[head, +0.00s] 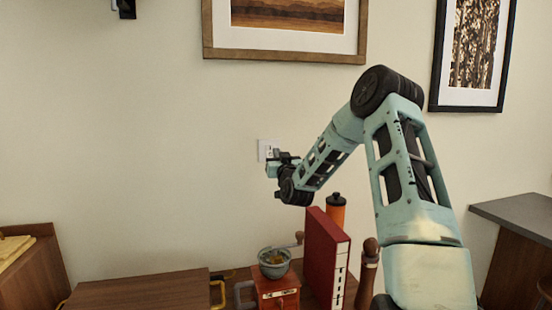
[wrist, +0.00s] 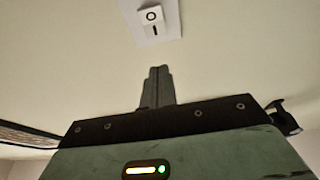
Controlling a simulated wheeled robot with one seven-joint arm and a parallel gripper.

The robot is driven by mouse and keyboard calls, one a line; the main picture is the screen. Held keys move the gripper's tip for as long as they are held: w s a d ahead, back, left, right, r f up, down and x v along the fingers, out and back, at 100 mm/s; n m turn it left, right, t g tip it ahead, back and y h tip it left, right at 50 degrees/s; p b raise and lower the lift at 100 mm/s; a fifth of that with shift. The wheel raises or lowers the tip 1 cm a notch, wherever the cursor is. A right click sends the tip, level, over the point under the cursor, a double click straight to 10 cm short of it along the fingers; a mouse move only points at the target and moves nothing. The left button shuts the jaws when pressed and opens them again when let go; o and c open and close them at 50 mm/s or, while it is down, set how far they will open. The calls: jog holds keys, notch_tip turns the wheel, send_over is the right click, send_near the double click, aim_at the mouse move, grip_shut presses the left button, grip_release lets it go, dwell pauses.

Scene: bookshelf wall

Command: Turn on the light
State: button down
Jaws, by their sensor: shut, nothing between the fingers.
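A white light switch (head: 266,149) is on the cream wall, partly hidden behind my gripper in the head view. In the wrist view the switch (wrist: 153,20) shows at the top, a white rocker with a circle and a bar mark on a plate. My gripper (wrist: 159,72) is shut and empty, its fingertips pointing up at the wall just below the switch plate. A gap shows between the tips and the plate in the picture; I cannot tell whether they touch the wall. In the head view my gripper (head: 272,165) is at the switch's lower side.
Below stand a red coffee grinder (head: 277,289) with a grey bowl, a red book (head: 325,257), an orange bottle (head: 336,211) and a wooden mill (head: 368,270). Framed pictures (head: 285,54) hang above. A grey counter (head: 520,214) is at right. The wall left of my gripper is clear.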

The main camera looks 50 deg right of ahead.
jog(key=s+a+b, duration=0.2)
jog(key=s+a, duration=0.1)
jog(key=s, duration=0.2)
jog(key=shift+s+a, duration=0.15)
jog(key=shift+s, duration=0.05)
jog(key=shift+w+f, duration=0.1)
dwell(0.4)
